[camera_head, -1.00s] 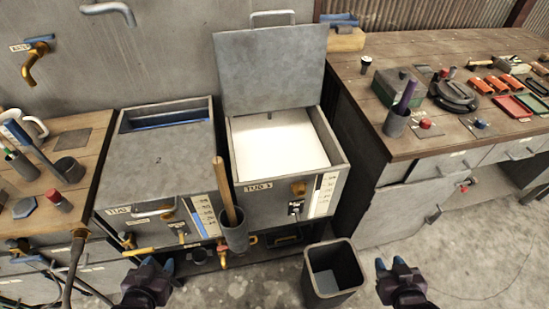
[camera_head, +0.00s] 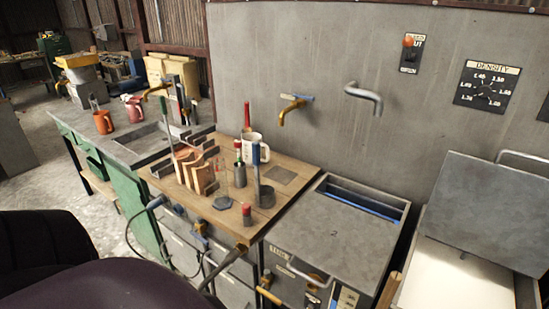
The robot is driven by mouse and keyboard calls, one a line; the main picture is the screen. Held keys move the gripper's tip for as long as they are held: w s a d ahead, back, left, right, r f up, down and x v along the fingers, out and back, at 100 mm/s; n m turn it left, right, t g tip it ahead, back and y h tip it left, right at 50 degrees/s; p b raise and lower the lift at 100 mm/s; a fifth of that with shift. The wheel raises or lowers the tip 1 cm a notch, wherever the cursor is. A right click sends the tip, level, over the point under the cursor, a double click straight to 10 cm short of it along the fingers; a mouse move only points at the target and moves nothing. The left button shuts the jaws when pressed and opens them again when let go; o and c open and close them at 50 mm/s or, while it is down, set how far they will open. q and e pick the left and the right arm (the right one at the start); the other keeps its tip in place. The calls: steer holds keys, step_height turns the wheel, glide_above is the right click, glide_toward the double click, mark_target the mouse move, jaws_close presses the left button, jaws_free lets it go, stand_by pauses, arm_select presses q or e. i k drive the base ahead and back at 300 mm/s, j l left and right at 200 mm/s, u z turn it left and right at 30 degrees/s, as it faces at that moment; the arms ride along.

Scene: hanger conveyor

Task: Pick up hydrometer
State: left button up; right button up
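I cannot pick out the hydrometer for certain. A small clear glass vessel (camera_head: 222,178) stands on the wooden bench top (camera_head: 290,198), with a wooden rack (camera_head: 196,174) to its left. A blue-handled tool (camera_head: 257,166) stands upright in a dark cup (camera_head: 266,196) to its right. Neither of my grippers is in view.
A white mug (camera_head: 257,147) stands behind. Closed tank 2 (camera_head: 350,234) adjoins the bench on the right; an open-lidded tank (camera_head: 440,283) is farther right. Orange mug (camera_head: 103,122) and sink (camera_head: 150,142) are on the left counter.

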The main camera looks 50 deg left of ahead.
mark_target(238, 143)
steer(key=u, duration=1.75)
steer(key=j+z, duration=0.1)
steer(key=z, duration=0.45)
steer(key=i+j+z, duration=0.1)
steer(key=j+z, duration=0.2)
steer(key=i+j+z, duration=0.1)
steer(key=j+z, duration=0.2)
steer(key=j, duration=0.15)
steer(key=j+z, duration=0.2)
steer(key=j, duration=0.65)
